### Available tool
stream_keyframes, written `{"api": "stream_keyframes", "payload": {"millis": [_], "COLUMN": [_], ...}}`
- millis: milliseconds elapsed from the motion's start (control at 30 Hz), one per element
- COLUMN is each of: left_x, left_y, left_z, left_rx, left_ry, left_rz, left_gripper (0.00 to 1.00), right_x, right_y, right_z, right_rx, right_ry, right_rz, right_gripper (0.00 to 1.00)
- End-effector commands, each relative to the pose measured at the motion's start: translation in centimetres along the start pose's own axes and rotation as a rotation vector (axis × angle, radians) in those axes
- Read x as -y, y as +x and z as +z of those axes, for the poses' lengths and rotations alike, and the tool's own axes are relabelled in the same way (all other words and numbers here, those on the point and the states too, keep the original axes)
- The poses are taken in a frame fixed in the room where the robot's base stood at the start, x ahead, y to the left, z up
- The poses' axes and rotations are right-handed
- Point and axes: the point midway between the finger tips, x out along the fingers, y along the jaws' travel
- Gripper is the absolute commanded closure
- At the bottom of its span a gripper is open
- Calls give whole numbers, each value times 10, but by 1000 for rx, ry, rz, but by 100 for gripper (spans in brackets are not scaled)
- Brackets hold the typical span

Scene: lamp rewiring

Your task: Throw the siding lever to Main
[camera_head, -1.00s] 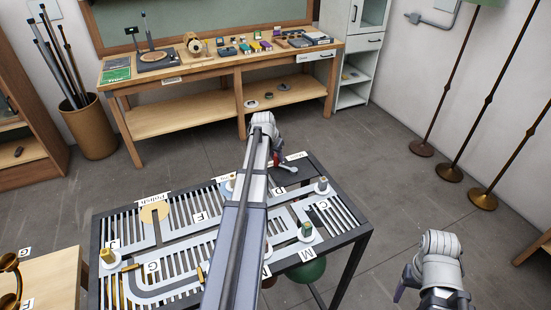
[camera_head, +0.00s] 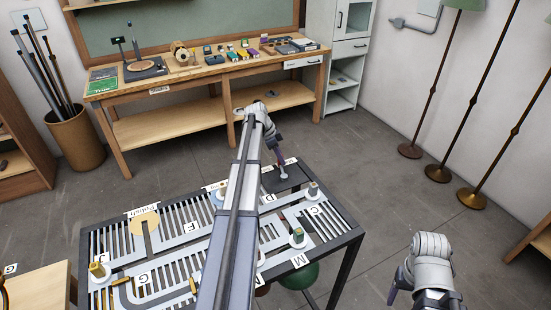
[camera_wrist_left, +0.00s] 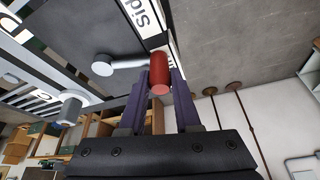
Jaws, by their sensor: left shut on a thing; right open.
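The siding lever (camera_head: 283,172) stands on a dark plate (camera_head: 290,183) at the far right part of the slotted table. In the left wrist view, its pale arm (camera_wrist_left: 128,64) runs from a round pivot to a red handle (camera_wrist_left: 159,73). My left gripper (camera_wrist_left: 162,82) is shut on the red handle, one purple finger on each side. In the head view the left gripper (camera_head: 280,148) is over the plate's far edge and the handle is hard to make out. A label starting "Sid" (camera_wrist_left: 141,14) lies beside the lever. My right gripper (camera_head: 402,290) is open and empty, off the table's right side.
The slotted table (camera_head: 352,234) carries lettered labels and several pegs; my left arm covers its middle. A workbench (camera_head: 205,70) with small items stands behind. Lamp poles (camera_head: 487,110) stand at the right. Floor between table and lamps is clear.

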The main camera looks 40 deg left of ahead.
Motion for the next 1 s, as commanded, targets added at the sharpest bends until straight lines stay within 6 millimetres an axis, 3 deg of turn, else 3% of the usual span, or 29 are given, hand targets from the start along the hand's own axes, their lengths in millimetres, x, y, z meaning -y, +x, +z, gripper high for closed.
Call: {"api": "stream_keyframes", "payload": {"millis": [500,1000], "left_x": [-4,-9], "left_y": [11,14], "left_z": [-28,-34], "left_rx": [0,1], "left_ry": [359,468], "left_rz": [148,194], "left_gripper": [100,100], "right_x": [0,0], "right_y": [0,0], "right_z": [0,0], "right_rx": [0,0], "right_ry": [0,0], "right_rz": [0,0], "right_gripper": [33,33]}}
